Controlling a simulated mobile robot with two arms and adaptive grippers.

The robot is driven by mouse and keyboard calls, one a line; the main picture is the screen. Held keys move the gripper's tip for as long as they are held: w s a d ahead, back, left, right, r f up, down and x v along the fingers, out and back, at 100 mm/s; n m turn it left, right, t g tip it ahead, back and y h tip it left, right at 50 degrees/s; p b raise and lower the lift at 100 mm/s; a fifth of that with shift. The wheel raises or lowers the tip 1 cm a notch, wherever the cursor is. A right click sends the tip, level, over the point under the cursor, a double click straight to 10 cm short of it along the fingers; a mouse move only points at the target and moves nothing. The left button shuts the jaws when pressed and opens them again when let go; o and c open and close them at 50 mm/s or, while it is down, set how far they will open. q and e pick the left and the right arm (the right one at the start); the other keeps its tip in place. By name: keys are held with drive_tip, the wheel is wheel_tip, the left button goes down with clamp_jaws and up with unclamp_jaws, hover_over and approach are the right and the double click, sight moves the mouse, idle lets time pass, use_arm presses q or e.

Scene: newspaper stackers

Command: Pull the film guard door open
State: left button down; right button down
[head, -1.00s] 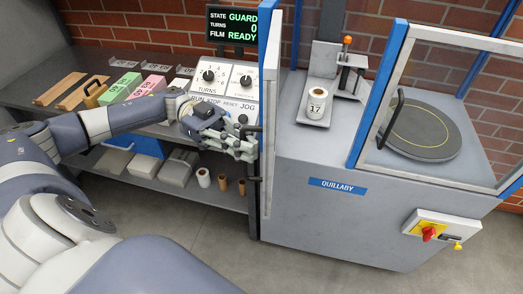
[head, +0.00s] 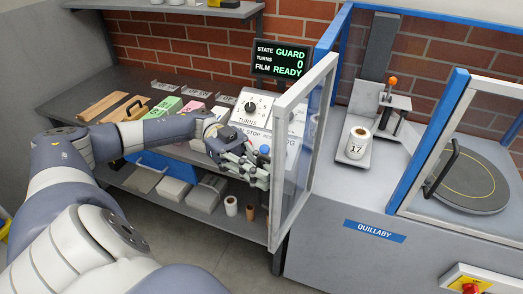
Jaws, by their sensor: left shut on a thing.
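The film guard door (head: 297,150) is a clear panel in a grey frame. It stands swung out from the grey machine, at an angle to its front, and the opening beside it is uncovered. My left gripper (head: 262,172) is at the outer, left side of the door by its near frame edge. It is shut on the door's handle, which its fingers mostly hide. My right gripper is not in view.
A film roll marked 17 (head: 357,145) stands on a carriage inside the machine. A round turntable (head: 468,183) sits behind another guard at right. A bench (head: 75,100) with blocks and a control panel (head: 252,112) is behind my left arm. The display (head: 282,60) reads GUARD, 0, READY.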

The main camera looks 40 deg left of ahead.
use_arm(q)
drive_tip(key=c, duration=2)
unclamp_jaws()
drive_tip(key=w+a, duration=0.1)
drive_tip(key=a, duration=1.1)
drive_tip(key=shift+w, duration=0.35)
